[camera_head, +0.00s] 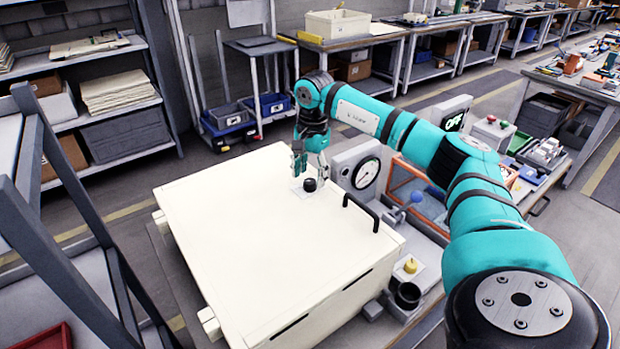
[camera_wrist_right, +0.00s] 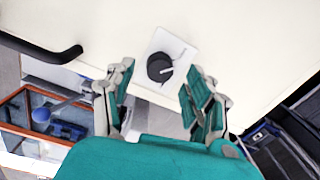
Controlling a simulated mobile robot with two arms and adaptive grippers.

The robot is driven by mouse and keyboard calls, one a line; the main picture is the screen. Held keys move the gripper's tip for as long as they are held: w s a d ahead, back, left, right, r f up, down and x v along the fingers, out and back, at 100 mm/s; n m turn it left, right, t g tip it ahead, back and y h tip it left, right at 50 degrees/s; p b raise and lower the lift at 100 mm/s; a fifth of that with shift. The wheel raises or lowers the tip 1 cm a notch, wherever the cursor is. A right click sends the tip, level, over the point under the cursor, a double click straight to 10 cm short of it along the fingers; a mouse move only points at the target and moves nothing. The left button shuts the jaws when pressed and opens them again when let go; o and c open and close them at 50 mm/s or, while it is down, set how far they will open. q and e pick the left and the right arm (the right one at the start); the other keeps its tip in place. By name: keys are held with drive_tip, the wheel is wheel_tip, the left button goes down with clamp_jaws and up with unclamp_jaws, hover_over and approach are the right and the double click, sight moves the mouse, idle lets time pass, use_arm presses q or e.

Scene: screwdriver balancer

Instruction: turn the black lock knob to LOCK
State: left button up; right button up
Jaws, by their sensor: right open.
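The black lock knob (camera_head: 310,185) stands on a small pale plate on top of a large cream box (camera_head: 250,250), near its back right edge. My right gripper (camera_head: 306,162) points down just beside the knob. In the right wrist view its fingers (camera_wrist_right: 157,95) are spread apart with nothing between their tips, and the knob shows beyond them. My left gripper is not in view.
A black bar handle (camera_head: 362,211) rises from the box close to the knob. A blue-knobbed lever (camera_head: 416,196) and a yellow button (camera_head: 410,265) are to the right.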

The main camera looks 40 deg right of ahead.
sight(312, 182)
wheel_tip(312, 182, up, 10)
drive_tip(key=shift+s, duration=0.25)
idle(0.5)
